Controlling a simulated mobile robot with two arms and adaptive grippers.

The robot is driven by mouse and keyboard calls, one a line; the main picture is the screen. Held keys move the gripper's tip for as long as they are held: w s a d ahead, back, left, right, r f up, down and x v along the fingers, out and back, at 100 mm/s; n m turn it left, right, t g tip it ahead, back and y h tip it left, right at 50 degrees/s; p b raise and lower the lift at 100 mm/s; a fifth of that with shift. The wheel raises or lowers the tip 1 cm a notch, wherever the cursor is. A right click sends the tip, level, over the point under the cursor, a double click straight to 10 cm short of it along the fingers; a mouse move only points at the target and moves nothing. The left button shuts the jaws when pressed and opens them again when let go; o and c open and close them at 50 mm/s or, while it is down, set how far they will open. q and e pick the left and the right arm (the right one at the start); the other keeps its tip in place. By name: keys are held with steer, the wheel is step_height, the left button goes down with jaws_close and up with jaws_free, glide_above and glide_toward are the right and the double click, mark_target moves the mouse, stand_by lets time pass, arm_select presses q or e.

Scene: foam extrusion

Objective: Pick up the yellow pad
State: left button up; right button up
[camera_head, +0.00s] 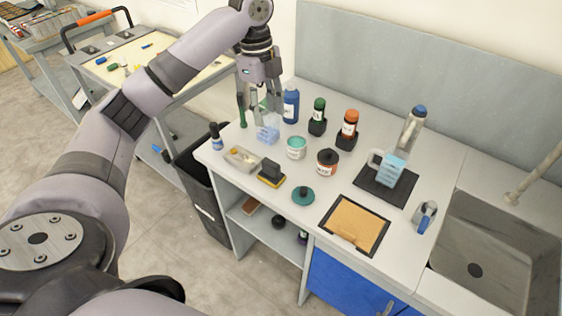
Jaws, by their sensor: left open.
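The yellow pad (271,180) lies on the white counter near its front edge, left of the middle. It shows as a yellow base under a black block-shaped top. My left gripper (263,106) comes down from above at the back left of the counter, beyond the pad and apart from it. Its fingers point down and are open, just above and behind a light blue rack-like item (267,134). It is not clear whether they touch that item. My right gripper is not in view.
A clear tray (242,158) sits left of the pad, and a teal-topped jar (296,147) and black-lidded jar (327,162) right of it. Bottles (291,104) stand behind. A tan clipboard (356,222) and a sink (490,250) are further right. A dark bin (200,185) stands below left.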

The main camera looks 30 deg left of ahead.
mark_target(270, 162)
arm_select(q)
steer(key=f, duration=0.2)
steer(key=s+f+p, duration=0.1)
steer(key=f, duration=0.1)
steer(key=s+d+f, duration=0.1)
steer(key=f, duration=0.1)
steer(key=shift+f, duration=0.15)
steer(key=f, duration=0.1)
steer(key=f+p, duration=0.1)
steer(key=f, duration=0.1)
steer(key=shift+w+d+f, duration=0.15)
steer(key=shift+w+f, duration=0.05)
steer(key=shift+w, duration=0.15)
steer(key=shift+d+f, duration=0.1)
steer(key=shift+f, duration=0.55)
steer(key=shift+s+f, duration=0.15)
steer(key=shift+f, duration=0.05)
step_height(270, 162, down, 4)
steer(key=shift+s+d+f+p, duration=0.1)
steer(key=shift+s+f+p, duration=0.1)
steer(key=shift+p, duration=0.75)
steer(key=shift+f, duration=0.3)
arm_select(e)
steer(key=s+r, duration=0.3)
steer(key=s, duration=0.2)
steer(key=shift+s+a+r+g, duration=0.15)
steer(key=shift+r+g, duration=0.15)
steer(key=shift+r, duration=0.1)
arm_select(q)
steer(key=shift+c, duration=0.2)
